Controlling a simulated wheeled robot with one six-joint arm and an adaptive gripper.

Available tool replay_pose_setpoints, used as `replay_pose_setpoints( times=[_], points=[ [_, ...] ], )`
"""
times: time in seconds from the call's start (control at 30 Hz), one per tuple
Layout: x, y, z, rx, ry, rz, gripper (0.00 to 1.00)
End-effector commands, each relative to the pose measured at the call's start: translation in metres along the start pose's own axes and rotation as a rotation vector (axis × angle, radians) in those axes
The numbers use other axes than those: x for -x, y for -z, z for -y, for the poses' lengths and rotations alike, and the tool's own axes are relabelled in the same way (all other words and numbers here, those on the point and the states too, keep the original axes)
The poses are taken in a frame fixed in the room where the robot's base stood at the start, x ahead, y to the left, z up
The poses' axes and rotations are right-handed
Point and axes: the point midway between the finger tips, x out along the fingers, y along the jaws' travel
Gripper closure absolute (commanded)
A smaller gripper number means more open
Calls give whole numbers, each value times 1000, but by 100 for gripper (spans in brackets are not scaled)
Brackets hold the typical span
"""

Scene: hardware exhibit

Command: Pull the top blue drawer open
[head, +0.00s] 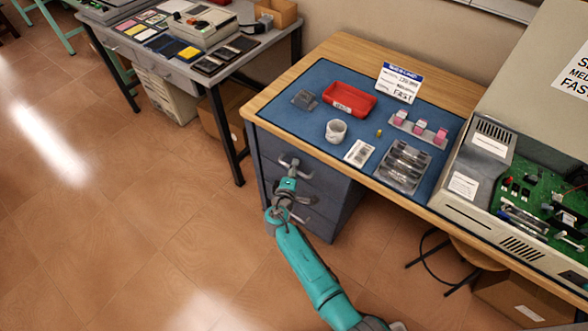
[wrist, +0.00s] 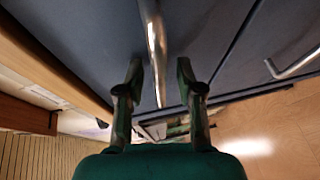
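The blue drawer cabinet (head: 337,198) stands under the left end of the wooden table. Its top drawer (head: 265,149) looks closed, with a metal bar handle (head: 294,160). In the wrist view the top drawer front (wrist: 85,35) fills the upper left, and its handle (wrist: 154,40) runs down between my fingers. My gripper (wrist: 159,68) is open, with one finger on each side of the handle and visible gaps to it. In the head view my gripper (head: 287,180) is at the top handle, partly hidden by my wrist.
A lower drawer's handle (wrist: 290,66) shows at the right in the wrist view. The tabletop edge (wrist: 62,62) runs close on the left there. A blue mat (head: 300,120) holds a red tray (head: 349,99) and a white cup (head: 336,131). Floor left of the cabinet is clear.

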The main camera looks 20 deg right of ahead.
Motion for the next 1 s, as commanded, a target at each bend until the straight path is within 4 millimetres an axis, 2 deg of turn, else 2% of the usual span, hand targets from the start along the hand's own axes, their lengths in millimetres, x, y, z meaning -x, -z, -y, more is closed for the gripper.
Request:
replay_pose_setpoints(
  times=[0.03,0.1,0.13,0.57,0.77,1.0],
  points=[
    [0,0,0,0,0,0,78],
    [0,0,0,0,0,0,95],
    [0,0,0,0,0,0,100],
    [6,3,2,0,1,-2,100],
    [32,14,8,1,1,-4,100],
    [88,37,20,2,1,-7,100]
  ],
)
